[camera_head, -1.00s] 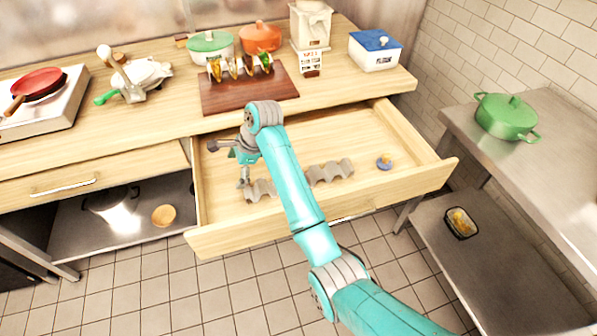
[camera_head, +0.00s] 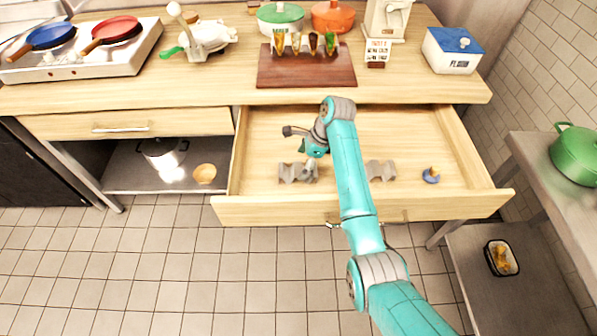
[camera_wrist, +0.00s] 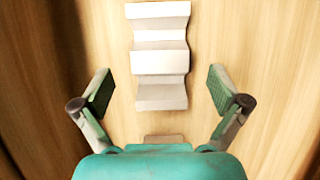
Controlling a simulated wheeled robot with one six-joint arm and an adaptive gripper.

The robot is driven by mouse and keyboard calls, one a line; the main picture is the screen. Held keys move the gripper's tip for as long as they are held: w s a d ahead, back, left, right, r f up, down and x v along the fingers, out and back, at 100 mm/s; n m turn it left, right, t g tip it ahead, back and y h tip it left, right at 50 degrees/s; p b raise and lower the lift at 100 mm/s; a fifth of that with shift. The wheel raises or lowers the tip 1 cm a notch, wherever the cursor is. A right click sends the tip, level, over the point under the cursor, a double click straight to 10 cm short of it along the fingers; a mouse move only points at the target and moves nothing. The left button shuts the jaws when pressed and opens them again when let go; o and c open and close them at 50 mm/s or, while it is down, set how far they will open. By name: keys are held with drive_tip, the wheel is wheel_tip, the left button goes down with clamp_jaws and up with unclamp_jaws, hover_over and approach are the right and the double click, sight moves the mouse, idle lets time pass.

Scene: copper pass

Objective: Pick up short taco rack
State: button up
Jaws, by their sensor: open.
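A short grey zigzag taco rack (camera_head: 297,172) lies in the open drawer, left of my arm. A grey zigzag rack (camera_wrist: 160,62) shows in the wrist view, its near end between the open fingers and its far end beyond them. My gripper (camera_head: 311,166) is above the left rack in the head view, pointing down. In the wrist view my gripper (camera_wrist: 161,90) is open, with a finger on each side and clear gaps to the rack. A second grey zigzag rack (camera_head: 381,170) lies right of my arm, which partly hides it, so its full length cannot be told.
The wooden drawer (camera_head: 450,195) has raised walls around the racks. A small blue-based item (camera_head: 431,176) lies at its right. On the counter above, a brown board (camera_head: 305,80) carries filled tacos. Free drawer floor surrounds the left rack.

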sight(298, 169)
drive_tip(key=shift+x, duration=1.85)
drive_tip(key=c, duration=1.3)
